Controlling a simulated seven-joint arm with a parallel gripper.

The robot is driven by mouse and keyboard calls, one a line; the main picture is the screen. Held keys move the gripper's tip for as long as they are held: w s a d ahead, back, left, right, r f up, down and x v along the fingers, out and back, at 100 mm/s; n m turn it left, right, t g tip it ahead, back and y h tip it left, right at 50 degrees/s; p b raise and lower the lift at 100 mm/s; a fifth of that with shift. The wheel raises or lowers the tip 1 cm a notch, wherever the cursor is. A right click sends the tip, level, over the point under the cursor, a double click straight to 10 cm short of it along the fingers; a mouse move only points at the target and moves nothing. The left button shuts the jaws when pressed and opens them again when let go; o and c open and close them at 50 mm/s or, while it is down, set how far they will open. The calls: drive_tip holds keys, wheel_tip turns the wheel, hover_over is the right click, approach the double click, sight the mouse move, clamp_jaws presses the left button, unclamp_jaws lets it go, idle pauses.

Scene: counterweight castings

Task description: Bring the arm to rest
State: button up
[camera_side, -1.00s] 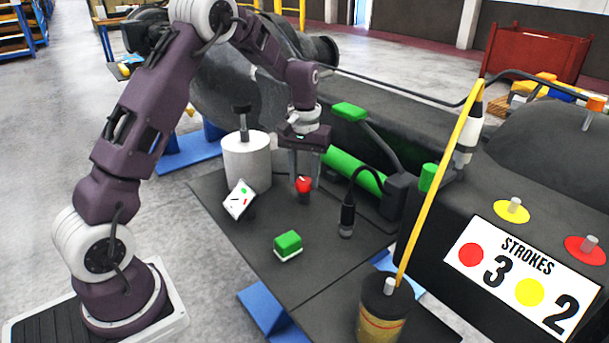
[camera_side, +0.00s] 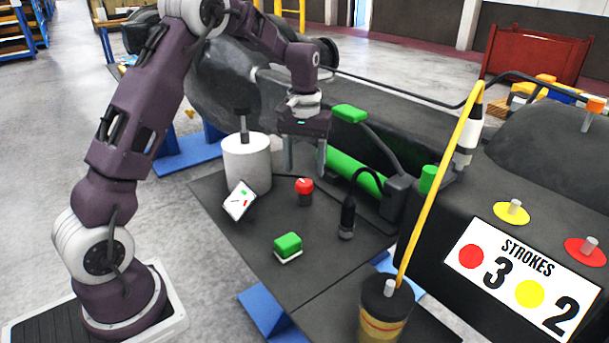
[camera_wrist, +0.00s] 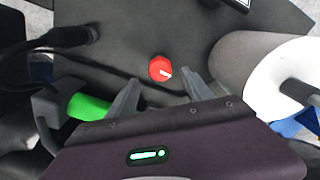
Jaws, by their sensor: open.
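My gripper (camera_side: 305,158) is open and empty, with its two fingers pointing down above the dark table. A small black knob with a red top (camera_side: 304,186) stands on the table below and just in front of the fingers, apart from them. In the wrist view the red top (camera_wrist: 160,68) with its white pointer mark shows beyond the fingertips, and the open gripper (camera_wrist: 160,88) has nothing between its fingers.
A white cylinder (camera_side: 246,166) with a dark post stands left of my gripper. A tilted white card (camera_side: 240,200), a green block (camera_side: 288,243) and a dark upright handle (camera_side: 347,218) are nearby. A green roller (camera_side: 352,171) lies behind. A yellow pole (camera_side: 440,185) rises at right.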

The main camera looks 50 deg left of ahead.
drive_tip(key=shift+r, duration=1.7)
drive_tip(key=s+d+r+m+t, duration=0.35)
drive_tip(key=s+d+r, duration=0.7)
drive_tip(key=s, duration=0.35)
drive_tip(key=s+d+m+t, duration=0.1)
drive_tip(key=s+d+m, duration=0.1)
drive_tip(key=s, duration=0.5)
drive_tip(key=s+d+f+m+t, duration=0.1)
drive_tip(key=s+d, duration=0.1)
drive_tip(key=s, duration=0.5)
drive_tip(key=shift+s+d+f+m, duration=0.15)
drive_tip(key=shift+s+f+m, duration=0.1)
drive_tip(key=shift+s+m, duration=0.1)
